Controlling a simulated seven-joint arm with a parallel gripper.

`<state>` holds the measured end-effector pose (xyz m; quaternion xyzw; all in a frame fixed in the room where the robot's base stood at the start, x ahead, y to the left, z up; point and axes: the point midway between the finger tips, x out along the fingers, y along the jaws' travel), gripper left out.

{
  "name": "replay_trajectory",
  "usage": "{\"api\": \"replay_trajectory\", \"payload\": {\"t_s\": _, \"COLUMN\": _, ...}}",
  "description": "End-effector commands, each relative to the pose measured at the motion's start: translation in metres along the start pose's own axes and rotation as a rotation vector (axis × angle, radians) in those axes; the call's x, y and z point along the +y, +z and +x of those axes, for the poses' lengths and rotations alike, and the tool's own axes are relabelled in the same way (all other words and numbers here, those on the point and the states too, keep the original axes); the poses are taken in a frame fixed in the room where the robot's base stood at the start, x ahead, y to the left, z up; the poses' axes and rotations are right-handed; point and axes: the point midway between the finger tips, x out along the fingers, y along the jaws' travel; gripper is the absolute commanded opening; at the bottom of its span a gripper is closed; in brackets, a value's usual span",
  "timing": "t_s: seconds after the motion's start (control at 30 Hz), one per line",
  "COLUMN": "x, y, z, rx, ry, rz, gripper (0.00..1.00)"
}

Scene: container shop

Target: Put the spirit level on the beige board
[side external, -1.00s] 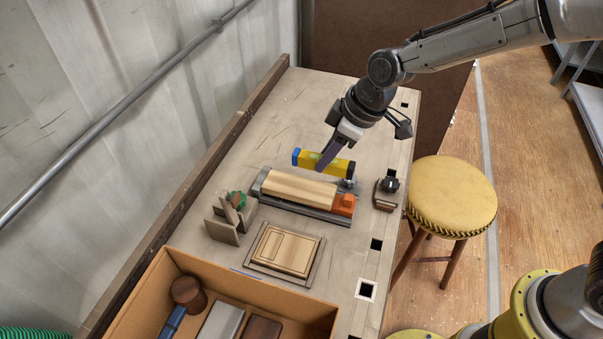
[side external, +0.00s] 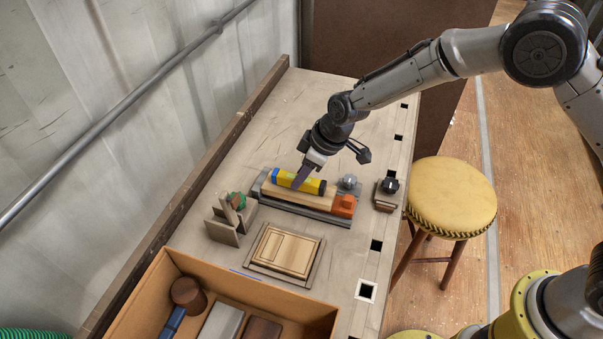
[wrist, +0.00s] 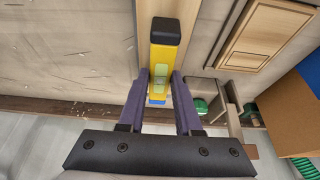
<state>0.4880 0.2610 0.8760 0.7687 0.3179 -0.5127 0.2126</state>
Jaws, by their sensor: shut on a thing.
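The spirit level (side external: 309,184) is yellow with a blue end and a black end. My gripper (side external: 299,182) is shut on it near its middle. In the wrist view the level (wrist: 166,58) lies between the two purple fingers (wrist: 160,82), its black end away from me. The beige board (side external: 296,197) is a pale wooden plank lying in a grey holder with an orange block at its right end. The level is over the board, roughly along its length. I cannot tell whether it touches the board or hovers just above. The board (wrist: 195,25) also shows under the level in the wrist view.
A small wooden panel (side external: 285,251) lies in front of the holder. A wooden stand with a green roll (side external: 235,201) is to the left. A black-knobbed tool (side external: 388,190) is to the right. An open box (side external: 150,300) holds several items at the front. The bench behind is clear.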

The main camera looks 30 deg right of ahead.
Motion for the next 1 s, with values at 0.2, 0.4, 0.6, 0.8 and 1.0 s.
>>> {"api": "replay_trajectory", "payload": {"t_s": 0.2, "x": 0.0, "y": 0.001, "z": 0.002, "rx": -0.001, "ry": 0.0, "rz": 0.0, "gripper": 0.35}}
{"api": "replay_trajectory", "payload": {"t_s": 0.4, "x": 0.0, "y": 0.001, "z": 0.002, "rx": -0.001, "ry": 0.0, "rz": 0.0, "gripper": 0.63}}
{"api": "replay_trajectory", "payload": {"t_s": 0.6, "x": 0.0, "y": 0.001, "z": 0.002, "rx": 0.0, "ry": 0.0, "rz": 0.0, "gripper": 0.63}}
{"api": "replay_trajectory", "payload": {"t_s": 0.8, "x": 0.0, "y": -0.001, "z": -0.011, "rx": 0.003, "ry": 0.001, "rz": 0.001, "gripper": 0.63}}
{"api": "replay_trajectory", "payload": {"t_s": 1.0, "x": 0.001, "y": -0.001, "z": -0.048, "rx": 0.004, "ry": 0.002, "rz": 0.0, "gripper": 0.63}}
